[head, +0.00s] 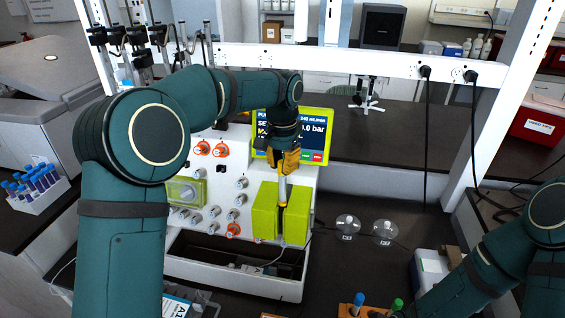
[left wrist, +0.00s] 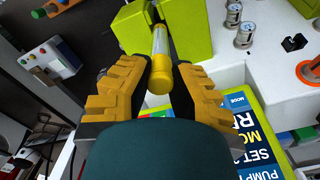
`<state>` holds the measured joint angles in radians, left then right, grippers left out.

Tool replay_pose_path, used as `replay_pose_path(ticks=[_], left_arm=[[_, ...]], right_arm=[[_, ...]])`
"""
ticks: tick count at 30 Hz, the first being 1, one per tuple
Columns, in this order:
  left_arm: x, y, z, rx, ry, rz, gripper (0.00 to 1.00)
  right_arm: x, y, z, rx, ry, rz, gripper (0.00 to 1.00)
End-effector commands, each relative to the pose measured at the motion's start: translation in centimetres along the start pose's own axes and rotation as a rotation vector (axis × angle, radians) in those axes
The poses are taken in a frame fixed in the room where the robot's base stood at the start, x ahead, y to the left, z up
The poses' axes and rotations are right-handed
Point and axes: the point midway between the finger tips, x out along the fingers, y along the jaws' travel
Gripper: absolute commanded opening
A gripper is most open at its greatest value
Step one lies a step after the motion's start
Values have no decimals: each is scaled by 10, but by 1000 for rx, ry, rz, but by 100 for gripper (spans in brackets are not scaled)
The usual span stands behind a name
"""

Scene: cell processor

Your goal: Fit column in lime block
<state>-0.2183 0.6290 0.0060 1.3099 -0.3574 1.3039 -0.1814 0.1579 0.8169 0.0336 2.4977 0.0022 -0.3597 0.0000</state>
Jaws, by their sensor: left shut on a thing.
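The column (head: 283,191) is a pale slim cylinder with yellow ends. My left gripper (head: 287,161) is shut on its upper end, and the column hangs close to upright below the fingers. The lime block (head: 264,212) is on the front of the white machine, with a dark vertical gap in its middle. The column lines up with this gap; I cannot tell how deep it sits in it. In the left wrist view, the column (left wrist: 159,48) lies between the yellow fingers, its far part against the lime block (left wrist: 190,32). My right gripper is out of view.
The white machine (head: 227,180) carries several fittings and a lime-framed screen (head: 315,150) just behind my left gripper. An open tray (head: 235,278) lies below the block. Two clear round discs (head: 385,230) are to the right. A tube rack (head: 38,187) stands at far left.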

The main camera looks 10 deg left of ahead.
Motion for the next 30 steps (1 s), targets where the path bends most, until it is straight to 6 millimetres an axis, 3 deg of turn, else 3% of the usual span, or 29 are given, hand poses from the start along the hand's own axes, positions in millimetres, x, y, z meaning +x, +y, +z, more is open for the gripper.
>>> replay_pose_path(ticks=[7,30], left_arm=[[3,0,0,0,0,0,0],[59,0,0,0,0,0,0]], right_arm=[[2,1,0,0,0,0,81],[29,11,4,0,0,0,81]])
